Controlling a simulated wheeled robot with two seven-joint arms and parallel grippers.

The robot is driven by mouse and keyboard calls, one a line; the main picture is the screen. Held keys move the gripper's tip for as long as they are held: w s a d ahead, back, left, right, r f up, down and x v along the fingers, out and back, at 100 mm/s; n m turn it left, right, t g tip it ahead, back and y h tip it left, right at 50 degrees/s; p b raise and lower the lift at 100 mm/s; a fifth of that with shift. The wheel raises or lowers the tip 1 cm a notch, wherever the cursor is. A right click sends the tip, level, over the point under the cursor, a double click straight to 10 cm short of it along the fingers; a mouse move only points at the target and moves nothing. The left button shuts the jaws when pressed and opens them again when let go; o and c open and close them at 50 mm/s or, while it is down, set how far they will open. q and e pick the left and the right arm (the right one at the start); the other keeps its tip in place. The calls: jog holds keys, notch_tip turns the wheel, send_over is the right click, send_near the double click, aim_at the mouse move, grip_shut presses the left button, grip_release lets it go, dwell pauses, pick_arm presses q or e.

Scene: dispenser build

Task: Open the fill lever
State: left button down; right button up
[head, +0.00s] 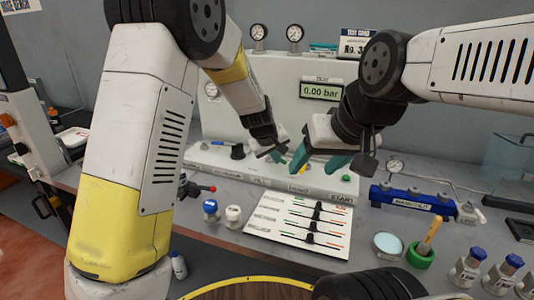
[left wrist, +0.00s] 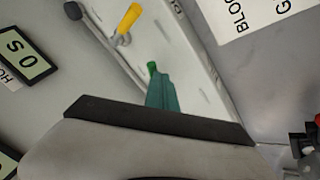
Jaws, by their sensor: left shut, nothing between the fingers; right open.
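A yellow lever handle (left wrist: 128,20) sticks up from the pale panel in the left wrist view, ahead of my left gripper (left wrist: 160,92). The teal fingers there are shut with nothing between them, apart from the lever, and a small green part shows at their tip. In the head view the yellow lever (head: 300,156) is small and partly hidden between my two grippers. My left gripper (head: 280,142) is over the panel (head: 235,165) just left of the lever. My right gripper (head: 323,160) is open and empty, in front of the panel to the right.
A pressure display (head: 321,91) reads 0.00 bar behind the grippers. A slider board (head: 275,235) lies in front of the panel. A blue manifold (head: 412,203) and a green cup (head: 420,256) stand right.

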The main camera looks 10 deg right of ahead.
pick_arm(q)
jog(key=shift+d+n, duration=0.3)
jog(key=shift+d, duration=0.45)
jog(key=shift+w+d+n+t+y, duration=0.2)
jog(key=shift+d+n+y, duration=0.25)
jog(key=shift+n, duration=0.15)
jog(key=shift+w+d+n+t+y, duration=0.2)
jog(key=shift+d+n+y, duration=0.2)
jog(key=shift+n, duration=0.2)
jog(key=shift+w, duration=0.15)
jog(key=shift+w+d, duration=0.55)
jog(key=shift+d, duration=0.2)
